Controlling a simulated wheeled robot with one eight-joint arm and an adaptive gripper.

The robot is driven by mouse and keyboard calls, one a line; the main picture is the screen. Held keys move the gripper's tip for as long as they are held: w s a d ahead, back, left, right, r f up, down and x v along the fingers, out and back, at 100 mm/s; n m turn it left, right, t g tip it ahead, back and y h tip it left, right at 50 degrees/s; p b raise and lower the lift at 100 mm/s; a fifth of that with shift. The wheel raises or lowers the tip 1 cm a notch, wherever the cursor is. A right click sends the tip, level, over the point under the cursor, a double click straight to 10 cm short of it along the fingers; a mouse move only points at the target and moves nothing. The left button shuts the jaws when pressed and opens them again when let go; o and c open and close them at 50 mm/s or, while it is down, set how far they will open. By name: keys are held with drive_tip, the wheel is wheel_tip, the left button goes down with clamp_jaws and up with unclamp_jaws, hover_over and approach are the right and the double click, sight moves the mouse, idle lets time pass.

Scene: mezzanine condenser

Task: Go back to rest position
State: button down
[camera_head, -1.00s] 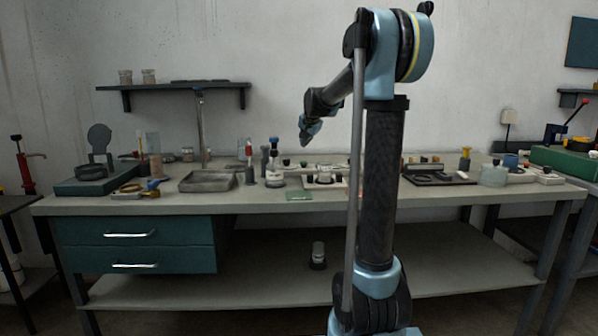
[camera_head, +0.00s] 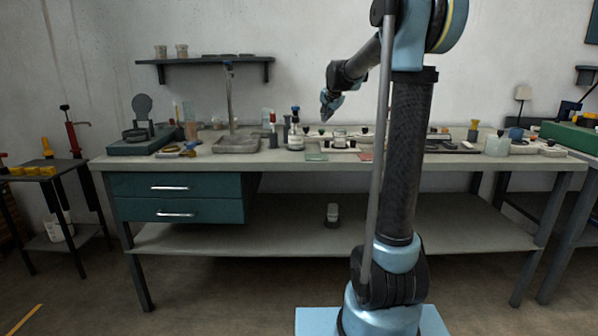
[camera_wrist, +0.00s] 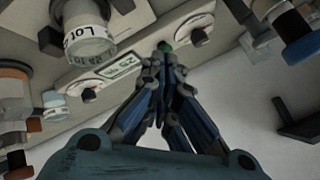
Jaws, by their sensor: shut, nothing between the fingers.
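My gripper (camera_head: 326,108) is shut and empty. In the head view it hangs in the air above the workbench (camera_head: 130,164), in front of the wall and over the middle of the bench top. In the wrist view the closed fingers of my gripper (camera_wrist: 163,75) point toward a pale panel (camera_wrist: 125,65) with dark knobs and a small green label. The fingertips appear apart from the panel, though the exact gap is hard to tell. My arm is bent, with its elbow high, and hides part of the bench behind it.
The bench holds a metal tray (camera_head: 237,144), a labelled jar (camera_head: 295,140), and a pale bottle (camera_head: 497,145). Drawers (camera_head: 178,197) hang at the left. A wall shelf (camera_head: 205,62) is above. A side table (camera_head: 50,168) stands left. Floor in front is clear.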

drive_tip(key=s+d+f+n+g, duration=0.2)
drive_tip(key=s+f, duration=0.7)
drive_tip(key=s, duration=0.8)
drive_tip(key=s+d+f+n+g, duration=0.2)
drive_tip(key=s+f, duration=0.7)
drive_tip(key=s, duration=0.9)
drive_tip(key=s+d+f+n+g+h, duration=0.1)
drive_tip(key=s+d+f+n+g, duration=0.2)
drive_tip(key=s+f, duration=0.6)
drive_tip(key=s+n, duration=0.1)
drive_tip(key=s, duration=0.8)
drive_tip(key=shift+s, duration=0.2)
